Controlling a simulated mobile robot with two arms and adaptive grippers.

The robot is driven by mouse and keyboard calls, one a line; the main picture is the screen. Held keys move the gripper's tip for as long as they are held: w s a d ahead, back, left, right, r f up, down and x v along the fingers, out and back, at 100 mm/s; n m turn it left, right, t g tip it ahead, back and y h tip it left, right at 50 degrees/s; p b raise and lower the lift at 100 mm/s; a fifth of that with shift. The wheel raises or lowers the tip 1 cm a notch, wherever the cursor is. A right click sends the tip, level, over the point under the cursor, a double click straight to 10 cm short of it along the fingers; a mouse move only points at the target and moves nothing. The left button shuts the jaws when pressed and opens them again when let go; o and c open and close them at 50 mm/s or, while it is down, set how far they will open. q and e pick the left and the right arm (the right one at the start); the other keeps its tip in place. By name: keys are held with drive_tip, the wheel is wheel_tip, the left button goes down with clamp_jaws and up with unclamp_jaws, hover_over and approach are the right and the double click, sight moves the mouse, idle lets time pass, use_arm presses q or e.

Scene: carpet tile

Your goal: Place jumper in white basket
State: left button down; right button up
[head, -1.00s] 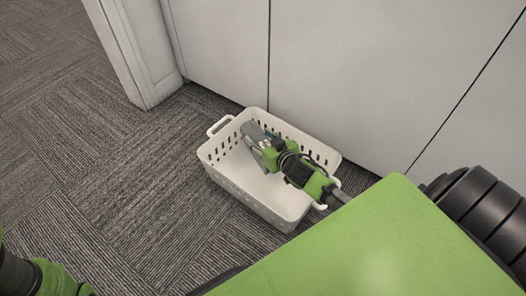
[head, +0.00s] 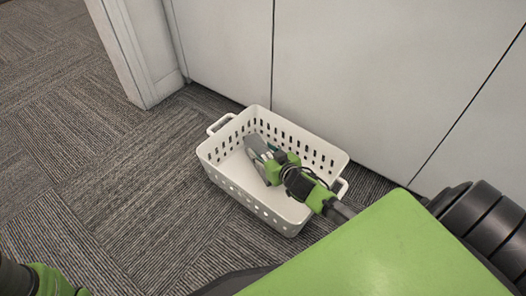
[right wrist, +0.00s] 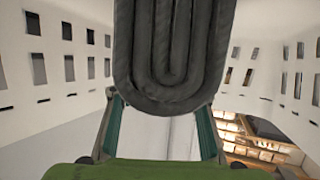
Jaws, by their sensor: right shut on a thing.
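The white basket (head: 232,188) stands on the carpet against the wall, with slotted sides and a handle at each end. My right gripper (head: 262,153) reaches down inside it. It is shut on the jumper, a dark grey folded bundle (right wrist: 168,50) that sticks out beyond the fingers in the right wrist view. In the head view the jumper (head: 253,142) shows as a small grey shape at the fingertips, inside the basket walls. I cannot tell whether it touches the basket floor. Part of my left arm shows at the lower left; its fingers are out of view.
Grey wall panels (head: 380,80) rise right behind the basket, and a white door frame (head: 135,55) stands to the left. The carpet (head: 90,170) left of the basket is clear. Nothing else is visible in the basket.

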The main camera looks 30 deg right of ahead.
sight(271, 157)
drive_tip(key=o, duration=1.4)
drive_tip(key=shift+f, duration=0.1)
drive_tip(key=shift+c, duration=0.2)
drive_tip(key=shift+s+r+p, duration=0.2)
drive_tip(key=shift+r+p, duration=0.05)
drive_tip(key=shift+p, duration=0.05)
drive_tip(key=p+v, duration=0.4)
drive_tip(key=v, duration=0.2)
drive_tip(key=shift+w+r, duration=0.1)
drive_tip(key=shift+s+r+p, duration=0.1)
drive_tip(key=shift+s+p, duration=0.3)
drive_tip(key=shift+s, duration=0.2)
